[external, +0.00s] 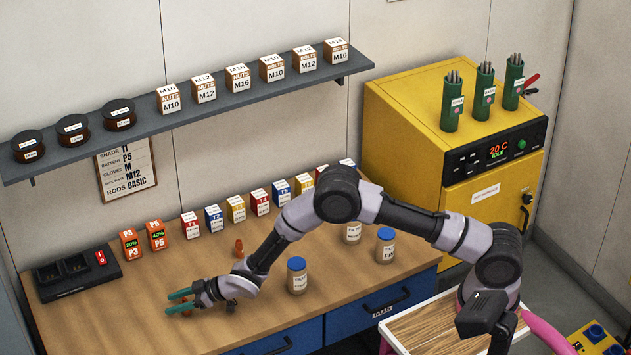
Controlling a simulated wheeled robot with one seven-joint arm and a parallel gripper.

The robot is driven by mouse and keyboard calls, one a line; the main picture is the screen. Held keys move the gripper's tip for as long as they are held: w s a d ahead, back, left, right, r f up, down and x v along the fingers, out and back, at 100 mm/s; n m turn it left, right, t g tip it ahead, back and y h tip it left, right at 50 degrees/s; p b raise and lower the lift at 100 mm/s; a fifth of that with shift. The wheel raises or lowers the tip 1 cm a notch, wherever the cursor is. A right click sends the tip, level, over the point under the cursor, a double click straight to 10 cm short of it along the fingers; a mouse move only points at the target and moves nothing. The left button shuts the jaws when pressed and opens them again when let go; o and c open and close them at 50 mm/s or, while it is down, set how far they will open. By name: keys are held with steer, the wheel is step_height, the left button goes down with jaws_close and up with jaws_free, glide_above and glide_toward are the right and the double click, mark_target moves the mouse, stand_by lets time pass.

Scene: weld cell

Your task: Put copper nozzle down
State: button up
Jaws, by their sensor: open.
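My gripper (178,301) is low over the wooden workbench (110,325), at its front left, with its green fingers pointing left and apart. A small copper-coloured piece (187,312) shows at the fingers, partly hidden by them. It looks like a nozzle, and I cannot tell whether it touches the fingers or stands on the bench. Another small copper-coloured nozzle (239,248) stands upright on the bench behind my gripper, apart from it.
Blue-lidded jars (297,276) stand right of my gripper, under and beside my arm. A black charger (78,271), orange batteries (131,243) and a row of small boxes (214,219) line the back. The bench's front left is clear.

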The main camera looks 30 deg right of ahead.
steer(key=v, duration=1.2)
